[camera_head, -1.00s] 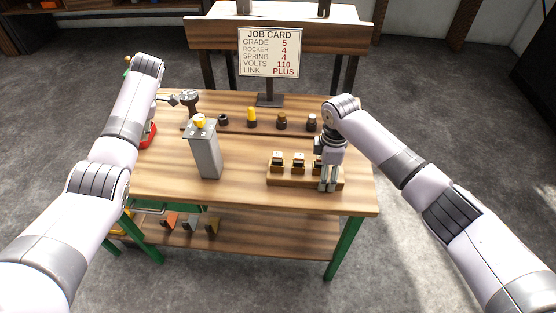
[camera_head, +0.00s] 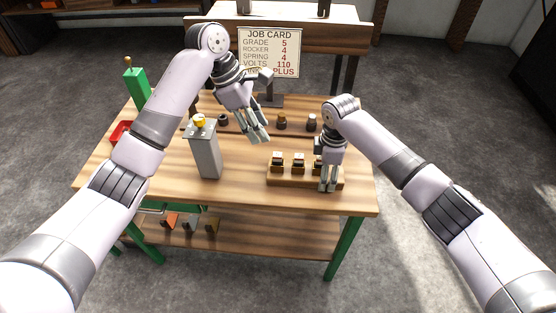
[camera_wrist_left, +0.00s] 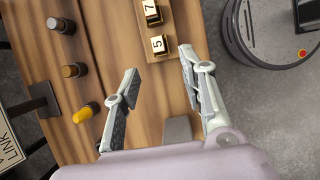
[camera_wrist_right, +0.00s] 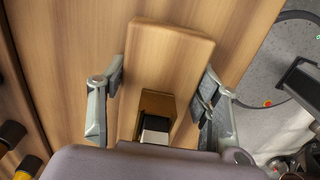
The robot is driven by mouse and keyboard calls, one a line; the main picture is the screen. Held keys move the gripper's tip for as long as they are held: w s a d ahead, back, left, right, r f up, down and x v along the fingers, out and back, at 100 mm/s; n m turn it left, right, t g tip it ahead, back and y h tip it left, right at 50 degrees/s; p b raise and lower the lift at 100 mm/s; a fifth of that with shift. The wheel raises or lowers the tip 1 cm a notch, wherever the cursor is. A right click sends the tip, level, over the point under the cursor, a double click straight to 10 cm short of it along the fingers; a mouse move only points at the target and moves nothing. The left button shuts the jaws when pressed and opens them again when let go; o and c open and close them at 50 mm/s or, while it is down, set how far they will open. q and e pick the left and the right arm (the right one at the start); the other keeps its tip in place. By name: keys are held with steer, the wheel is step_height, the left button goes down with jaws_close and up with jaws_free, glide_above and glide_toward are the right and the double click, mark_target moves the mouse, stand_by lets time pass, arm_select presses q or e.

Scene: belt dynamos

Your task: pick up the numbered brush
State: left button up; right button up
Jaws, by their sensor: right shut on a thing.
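A wooden rack (camera_head: 305,183) near the table's front right edge holds several dark brushes, including one at its left (camera_head: 277,160) and one in its middle (camera_head: 298,162). In the left wrist view, white faces show 7 on one brush (camera_wrist_left: 152,12) and 5 on another (camera_wrist_left: 159,45). My left gripper (camera_head: 258,137) is open and empty, above the table left of the rack. My right gripper (camera_head: 328,186) is down at the rack's right end.
A grey pillar (camera_head: 207,157) with a yellow top stands left of my left gripper. Dark knobs (camera_head: 282,121) and a yellow one (camera_wrist_left: 84,113) line the table's back. The job card (camera_head: 268,50) stands behind. A red tray (camera_head: 121,132) lies at left.

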mark_target(277, 154)
arm_select(q)
steer(key=x, duration=1)
steer(key=shift+w+d+f, duration=0.1)
steer(key=shift+w+f, duration=0.15)
steer(key=shift+f, duration=0.05)
steer(key=shift+c, duration=0.2)
jaws_close()
